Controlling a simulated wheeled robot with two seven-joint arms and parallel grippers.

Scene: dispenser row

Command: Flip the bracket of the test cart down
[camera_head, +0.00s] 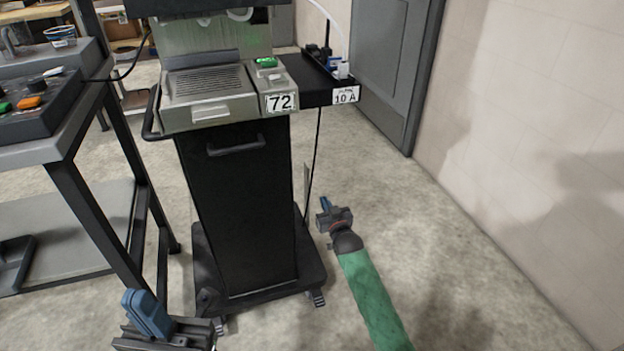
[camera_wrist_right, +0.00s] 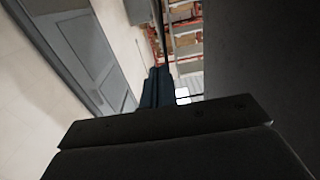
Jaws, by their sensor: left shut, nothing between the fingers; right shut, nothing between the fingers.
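The test cart (camera_head: 238,210) is a black upright cabinet on a wheeled base, with a metal tray top and a "72" label. A dark side shelf (camera_head: 318,80) sticks out level from its right side, with a "10 A" label. Below it are a thin dark rod and a narrow grey plate (camera_head: 306,190); I cannot tell which part is the bracket. My right gripper (camera_head: 325,203) is shut and empty, low beside the cart's right side, under the shelf; its blue fingers (camera_wrist_right: 157,88) show together in the wrist view. My left gripper (camera_head: 147,312) is shut and empty at the front left.
A grey bench (camera_head: 40,150) with a control box (camera_head: 40,95) stands left of the cart. A pale wall (camera_head: 530,120) and a grey door (camera_head: 385,60) are on the right. The floor between cart and wall is clear. Small items stand on the side shelf.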

